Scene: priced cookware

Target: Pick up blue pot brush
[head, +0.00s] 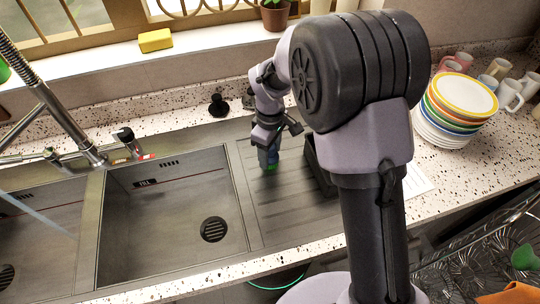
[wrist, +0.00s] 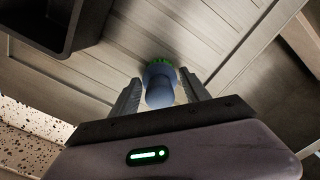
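The blue pot brush (head: 268,158) stands on the ridged drainboard (head: 290,205) to the right of the sink basin, with green at its lower end. It also shows in the wrist view (wrist: 160,92), its rounded blue handle end toward the camera and green bristles behind. My gripper (wrist: 159,80) is open, with one finger on each side of the brush and small gaps showing. In the head view my gripper (head: 267,140) is directly above the brush and partly hides its top.
A dark tray (head: 319,172) stands just right of the brush, partly behind my arm; it shows in the wrist view (wrist: 52,25). The empty sink basin (head: 175,205) lies left. Stacked plates (head: 465,97) and several mugs (head: 508,93) stand at the right. A yellow sponge (head: 155,40) lies on the sill.

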